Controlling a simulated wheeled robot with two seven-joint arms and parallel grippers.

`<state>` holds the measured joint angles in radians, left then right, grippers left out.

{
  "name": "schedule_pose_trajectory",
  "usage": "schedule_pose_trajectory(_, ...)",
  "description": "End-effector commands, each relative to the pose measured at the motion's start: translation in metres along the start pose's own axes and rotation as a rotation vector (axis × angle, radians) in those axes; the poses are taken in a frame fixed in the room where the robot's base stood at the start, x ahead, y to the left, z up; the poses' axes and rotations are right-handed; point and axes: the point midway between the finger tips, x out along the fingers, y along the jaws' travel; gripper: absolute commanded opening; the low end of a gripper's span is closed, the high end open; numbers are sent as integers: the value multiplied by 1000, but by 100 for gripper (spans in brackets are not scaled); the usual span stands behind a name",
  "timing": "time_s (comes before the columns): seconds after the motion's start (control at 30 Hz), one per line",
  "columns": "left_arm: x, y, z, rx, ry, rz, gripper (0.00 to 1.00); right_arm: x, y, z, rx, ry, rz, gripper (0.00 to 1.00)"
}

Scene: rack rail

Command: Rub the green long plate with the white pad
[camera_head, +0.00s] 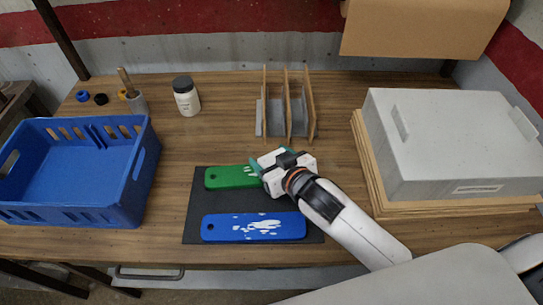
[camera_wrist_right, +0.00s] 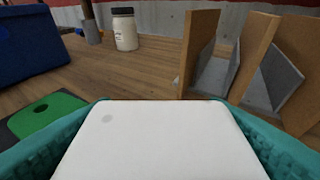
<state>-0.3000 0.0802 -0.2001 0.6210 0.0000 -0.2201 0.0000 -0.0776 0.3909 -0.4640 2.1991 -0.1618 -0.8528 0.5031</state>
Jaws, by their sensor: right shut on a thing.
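The green long plate (camera_head: 226,178) lies on a dark mat (camera_head: 194,212) on the table. White marks show on it near my gripper, and its right part is hidden by the gripper. Its left end with a hole shows in the right wrist view (camera_wrist_right: 45,112). My right gripper (camera_head: 268,172) is over the right part of the plate. It is shut on the white pad (camera_wrist_right: 155,140), which fills the space between the teal fingers in the right wrist view. I cannot tell whether the pad touches the plate. My left gripper is not in view.
A blue plate (camera_head: 225,228) with white marks lies on the mat in front of the green one. A blue crate (camera_head: 132,205) stands at left, a white-labelled jar (camera_head: 187,98) and a wooden rack (camera_head: 286,105) behind. A grey box (camera_head: 450,150) on boards stands at right.

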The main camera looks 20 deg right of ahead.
Motion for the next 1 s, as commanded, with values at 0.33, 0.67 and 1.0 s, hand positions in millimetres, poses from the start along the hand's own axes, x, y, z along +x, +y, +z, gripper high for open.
schedule_pose_trajectory(0.33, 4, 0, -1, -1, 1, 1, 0, 3, 0, -7, 0, -1, 0, 45)
schedule_pose_trajectory(0.67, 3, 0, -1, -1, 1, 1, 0, 5, 4, -8, 1, 0, 1, 45)
schedule_pose_trajectory(1.0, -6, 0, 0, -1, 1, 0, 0, 16, 30, -3, 2, 1, 1, 45)
